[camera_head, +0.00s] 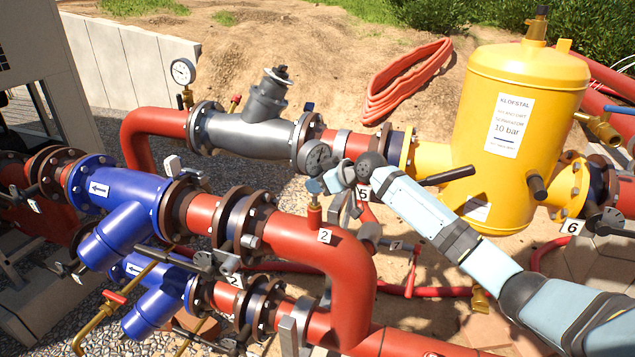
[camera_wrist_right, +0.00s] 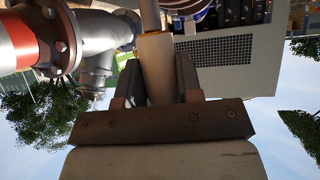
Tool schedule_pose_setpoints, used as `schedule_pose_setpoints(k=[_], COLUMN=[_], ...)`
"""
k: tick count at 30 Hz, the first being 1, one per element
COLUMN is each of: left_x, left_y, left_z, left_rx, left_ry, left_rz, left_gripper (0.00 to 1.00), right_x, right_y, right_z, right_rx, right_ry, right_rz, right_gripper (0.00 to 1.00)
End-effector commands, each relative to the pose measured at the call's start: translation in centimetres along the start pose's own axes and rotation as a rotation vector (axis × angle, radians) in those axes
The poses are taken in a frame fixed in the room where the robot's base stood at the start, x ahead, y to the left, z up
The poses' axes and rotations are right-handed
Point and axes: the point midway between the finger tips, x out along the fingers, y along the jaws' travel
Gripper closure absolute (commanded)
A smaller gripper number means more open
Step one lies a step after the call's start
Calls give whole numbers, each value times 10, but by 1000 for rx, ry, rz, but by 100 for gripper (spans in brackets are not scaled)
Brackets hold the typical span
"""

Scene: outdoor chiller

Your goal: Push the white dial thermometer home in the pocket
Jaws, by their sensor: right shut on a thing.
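A round dial thermometer (camera_head: 317,157), its face grey in shade, stands at the tip of my right gripper (camera_head: 340,177) in the head view. Below it are a small blue piece and an orange-red stub (camera_head: 314,213) on top of the red pipe. I cannot tell how deep any stem sits in a pocket there. In the right wrist view, the dark fingers of my right gripper (camera_wrist_right: 158,85) are shut on a pale piece (camera_wrist_right: 157,62) with a grey rod beyond it. The dial face is not visible there. My left gripper is not in view.
A red pipe elbow (camera_head: 345,255) with a "2" tag lies below the gripper. A grey valve (camera_head: 250,130) and another white gauge (camera_head: 183,71) stand behind left. A yellow vessel (camera_head: 520,120) stands right of the gripper. Blue strainers (camera_head: 120,205) are at left.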

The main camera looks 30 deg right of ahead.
Motion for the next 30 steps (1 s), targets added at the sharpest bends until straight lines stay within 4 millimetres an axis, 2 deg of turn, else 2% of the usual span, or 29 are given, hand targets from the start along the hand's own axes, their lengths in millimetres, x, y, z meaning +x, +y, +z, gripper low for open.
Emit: schedule_pose_setpoints(k=[5,30], left_x=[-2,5], left_y=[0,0], left_z=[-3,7], left_rx=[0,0], left_ry=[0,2], left_rz=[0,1], left_gripper=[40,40], right_x=[-1,12], right_y=[0,0], right_z=[-1,20], right_rx=[2,2], right_ry=[3,3], right_rz=[5,5], right_gripper=[100,100])
